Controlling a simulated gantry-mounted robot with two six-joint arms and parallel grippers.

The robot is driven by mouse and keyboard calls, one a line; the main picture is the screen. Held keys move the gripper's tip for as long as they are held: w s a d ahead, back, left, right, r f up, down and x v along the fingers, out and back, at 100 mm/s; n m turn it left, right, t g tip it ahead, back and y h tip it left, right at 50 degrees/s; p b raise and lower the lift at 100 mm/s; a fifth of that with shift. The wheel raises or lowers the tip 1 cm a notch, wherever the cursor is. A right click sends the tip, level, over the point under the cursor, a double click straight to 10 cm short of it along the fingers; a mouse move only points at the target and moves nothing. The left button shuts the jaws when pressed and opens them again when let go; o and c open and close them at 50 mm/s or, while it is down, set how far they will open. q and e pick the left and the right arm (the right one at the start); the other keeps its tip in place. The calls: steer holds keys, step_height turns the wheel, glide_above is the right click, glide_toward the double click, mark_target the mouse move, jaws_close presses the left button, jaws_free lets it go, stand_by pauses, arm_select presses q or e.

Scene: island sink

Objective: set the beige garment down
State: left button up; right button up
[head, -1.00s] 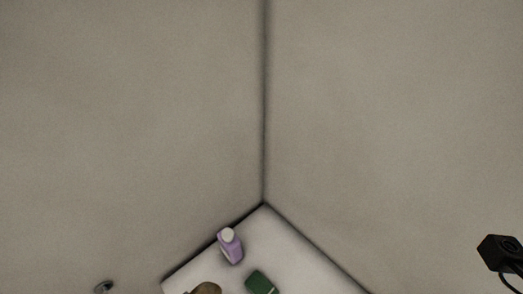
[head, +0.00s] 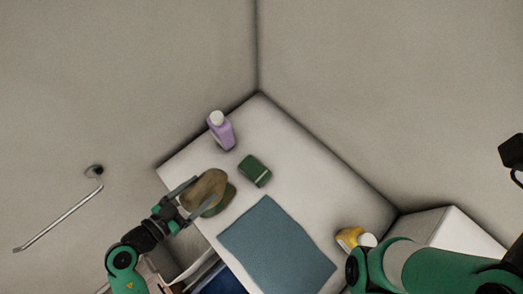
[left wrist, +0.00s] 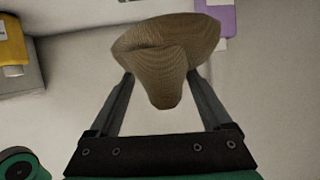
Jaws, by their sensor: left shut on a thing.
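The beige garment (head: 207,183), a brownish bunched cloth, is between the fingers of my left gripper (head: 200,194) near the left edge of the white counter (head: 305,185). The left gripper is shut on it. In the left wrist view the garment (left wrist: 165,45) spreads beyond the fingertips, and a fold hangs between the fingers. A green thing (head: 226,203) shows partly from under the garment in the head view. I cannot tell whether the garment touches it or the counter. My right arm shows at lower right, but its gripper is not in view.
A purple bottle (head: 221,131) with a white cap stands behind the garment. A green block (head: 254,170) lies to its right. A blue cloth (head: 277,246) lies flat in front, with a yellow container (head: 350,239) to its right. Bare counter lies toward the back corner.

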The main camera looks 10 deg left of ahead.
mark_target(203, 197)
arm_select(q)
step_height(203, 197, down, 5)
steer(key=b, duration=0.3)
steer(key=shift+s+f, duration=0.1)
steer(key=shift+f, duration=0.35)
steer(key=shift+a+r, duration=0.1)
arm_select(e)
steer(key=shift+h, duration=0.3)
step_height(203, 197, down, 6)
steer(key=shift+s+d+r, duration=0.1)
steer(key=shift+d+r, duration=0.05)
